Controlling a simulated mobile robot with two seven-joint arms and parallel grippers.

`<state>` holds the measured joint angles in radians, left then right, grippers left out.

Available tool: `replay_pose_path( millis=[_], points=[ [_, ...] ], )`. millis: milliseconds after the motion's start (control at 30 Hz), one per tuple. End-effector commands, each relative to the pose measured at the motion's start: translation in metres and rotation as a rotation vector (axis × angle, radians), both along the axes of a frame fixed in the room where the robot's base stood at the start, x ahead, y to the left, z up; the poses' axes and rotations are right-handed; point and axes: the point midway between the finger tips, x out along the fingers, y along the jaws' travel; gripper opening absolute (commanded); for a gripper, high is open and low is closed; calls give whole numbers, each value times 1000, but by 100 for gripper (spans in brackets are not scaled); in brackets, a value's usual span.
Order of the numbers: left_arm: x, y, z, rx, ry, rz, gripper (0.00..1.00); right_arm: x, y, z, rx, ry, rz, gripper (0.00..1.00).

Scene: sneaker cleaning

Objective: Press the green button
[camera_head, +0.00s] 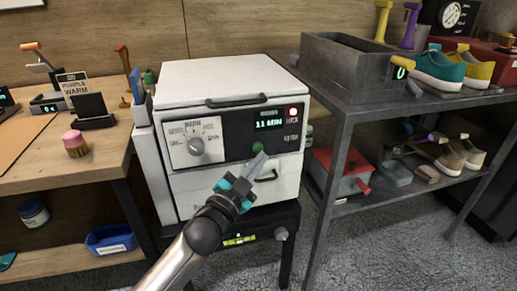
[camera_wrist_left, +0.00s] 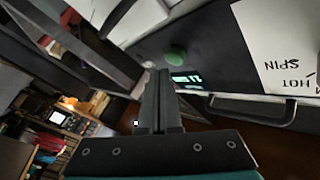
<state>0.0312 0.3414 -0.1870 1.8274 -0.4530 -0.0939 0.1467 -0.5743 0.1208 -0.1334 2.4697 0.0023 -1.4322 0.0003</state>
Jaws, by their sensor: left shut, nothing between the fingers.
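The green button (camera_head: 257,147) is on the black panel of the white machine (camera_head: 230,83), below the lit display. In the left wrist view the button (camera_wrist_left: 175,55) is a round green knob just beyond my fingertips. My left gripper (camera_head: 260,160) is shut and empty, its tips just below the button in the head view. In the left wrist view the closed fingers (camera_wrist_left: 162,75) point at the panel beside the button. I cannot tell whether they touch it. My right gripper is not in view.
A dial (camera_head: 196,146) is left of the display (camera_head: 268,124), and a red light (camera_head: 293,112) is at its upper right. A handle (camera_head: 236,101) juts from the lid. A wooden table (camera_head: 50,150) stands left and a metal shelf (camera_head: 400,98) with shoes stands right.

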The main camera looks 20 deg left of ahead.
Motion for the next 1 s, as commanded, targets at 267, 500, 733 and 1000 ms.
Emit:
replay_pose_path(
  millis=[267,500,733,1000],
  points=[
    [-14,-10,0,-2,2,-2,0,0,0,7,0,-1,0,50],
    [-34,-24,1,-2,0,-2,0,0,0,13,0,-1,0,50],
    [-42,-28,1,0,-1,-1,0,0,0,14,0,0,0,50],
    [-41,-28,0,0,-1,-1,0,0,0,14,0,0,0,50]
  ],
)
